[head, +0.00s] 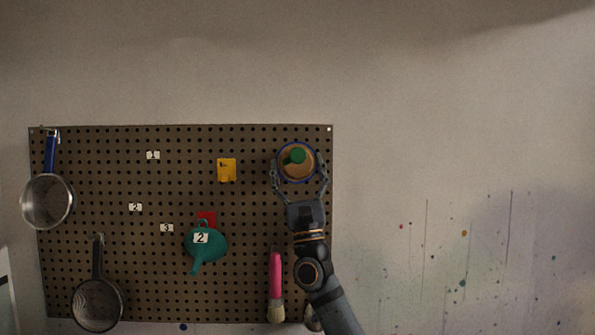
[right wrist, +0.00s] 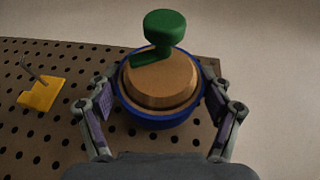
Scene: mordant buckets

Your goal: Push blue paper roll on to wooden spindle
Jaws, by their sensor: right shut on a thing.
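The blue paper roll (head: 297,181) is at the upper right of the pegboard in the head view. In the right wrist view it is a blue ring (right wrist: 157,116) around the wooden spindle (right wrist: 163,82), whose round wooden face and green knob (right wrist: 165,28) stand out in front. The wooden spindle also shows in the head view (head: 298,173). My right gripper (head: 299,165) comes from below and is shut on the blue roll, one finger on each side. How deep the roll sits on the spindle is hidden. My left gripper is not in view.
The pegboard (head: 110,185) carries a yellow holder (head: 227,170), a teal funnel (head: 206,246), a pink brush (head: 275,275) and two pans (head: 47,202) (head: 97,304). Small numbered labels sit on it. The wall right of the board is bare apart from paint splashes.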

